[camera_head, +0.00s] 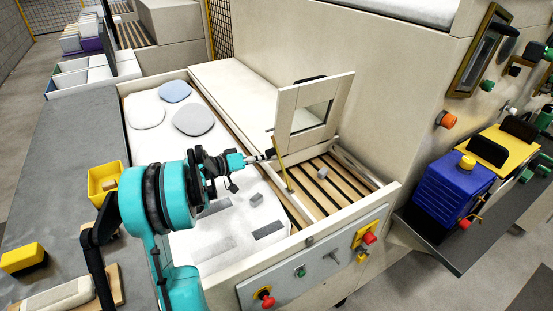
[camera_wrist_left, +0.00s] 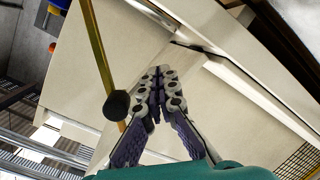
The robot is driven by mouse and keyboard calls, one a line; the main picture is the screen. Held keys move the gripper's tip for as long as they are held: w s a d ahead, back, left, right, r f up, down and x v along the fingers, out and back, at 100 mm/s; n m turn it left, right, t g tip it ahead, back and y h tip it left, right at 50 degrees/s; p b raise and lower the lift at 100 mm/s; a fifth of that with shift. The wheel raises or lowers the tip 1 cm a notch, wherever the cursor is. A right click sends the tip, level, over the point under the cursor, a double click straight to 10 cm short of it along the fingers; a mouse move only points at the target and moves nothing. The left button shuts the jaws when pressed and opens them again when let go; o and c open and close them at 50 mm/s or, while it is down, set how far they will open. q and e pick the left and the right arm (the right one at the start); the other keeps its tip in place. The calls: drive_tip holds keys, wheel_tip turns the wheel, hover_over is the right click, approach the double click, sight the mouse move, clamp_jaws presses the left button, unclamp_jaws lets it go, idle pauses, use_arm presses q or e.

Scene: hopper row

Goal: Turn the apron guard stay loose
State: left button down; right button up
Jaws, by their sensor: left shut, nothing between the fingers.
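The apron guard (camera_head: 288,122), a cream frame with a window, stands raised over a slatted bed. A thin brass rod, which looks like the stay (camera_head: 283,172), runs from near the guard down to the slats. In the left wrist view the brass stay (camera_wrist_left: 98,45) has a black round knob (camera_wrist_left: 116,105) to the left of my gripper. My left gripper (camera_head: 269,154) is beside the stay's upper part; its fingers (camera_wrist_left: 161,76) are shut and empty. The knob looks apart from the fingers. In the head view my gripper partly hides the stay's top. My right gripper is out of view.
A grey control panel (camera_head: 322,262) with red and green buttons is on the near side. A yellow bin (camera_head: 103,180) is left.

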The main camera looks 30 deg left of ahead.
use_arm(q)
drive_tip(key=shift+r, duration=0.1)
drive_tip(key=s+d+r+p, duration=0.2)
drive_tip(key=d+r+p, duration=0.2)
drive_tip(key=r, duration=0.1)
drive_tip(key=shift+s+d+r, duration=0.15)
drive_tip(key=shift+d+r, duration=0.05)
drive_tip(key=shift+r, duration=0.05)
idle(0.4)
drive_tip(key=s+d+r+p, duration=0.1)
drive_tip(key=s+d+r, duration=0.1)
drive_tip(key=d, duration=0.4)
drive_tip(key=shift+s+d+p, duration=0.25)
drive_tip(key=shift+s+p, duration=0.05)
drive_tip(key=shift+s, duration=0.4)
